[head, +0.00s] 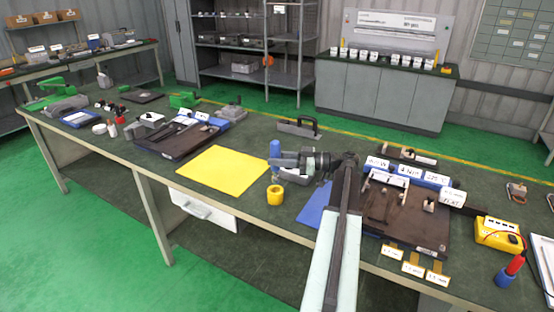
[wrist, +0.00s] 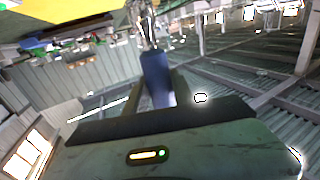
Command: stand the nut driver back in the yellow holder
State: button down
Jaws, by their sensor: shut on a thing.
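The nut driver's blue handle (head: 275,149) shows above my gripper's fingers in the head view and looks roughly upright. My gripper (head: 277,162) is shut on it, and the fingers hide its lower part. In the wrist view the blue handle (wrist: 156,75) sits between the fingers of my gripper (wrist: 153,88). The yellow holder (head: 275,196) is a short round cup on the workbench, just below my gripper in the picture. I cannot tell how far the driver is above the bench, nor exactly how it lines up with the holder.
A flat yellow sheet (head: 223,174) lies left of the holder. A blue sheet (head: 313,212) lies to the right, partly behind my arm. A dark fixture board (head: 405,225) with labelled blocks, a yellow meter (head: 497,236) and a grey handled tool (head: 298,128) stand on the bench.

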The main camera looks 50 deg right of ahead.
aim_at(278, 179)
jog(key=shift+f+b, duration=0.75)
jog(key=shift+f, duration=0.45)
jog(key=shift+f+b, duration=3.1)
jog(key=shift+b, duration=0.05)
jog(key=c, duration=1)
grip_release()
jog(key=shift+r, duration=0.1)
jog(key=v, duration=0.7)
jog(key=shift+s+d, duration=0.2)
jog(key=shift+s, duration=0.1)
